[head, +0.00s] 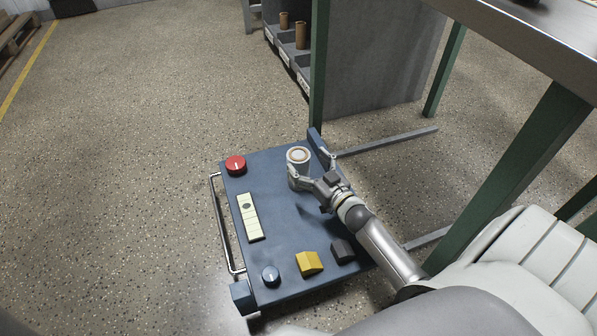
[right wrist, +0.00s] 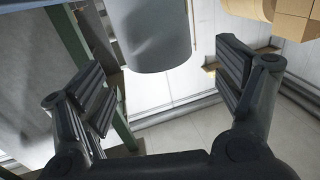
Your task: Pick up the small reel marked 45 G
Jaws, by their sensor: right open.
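In the right wrist view the grey-white side of the reel (right wrist: 152,35) shows at the top, between the two spread fingers and apart from both. Whether the reel's base rests on the cart is hidden. My left gripper is not in view.
A green-legged metal table (head: 540,48) stands at right.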

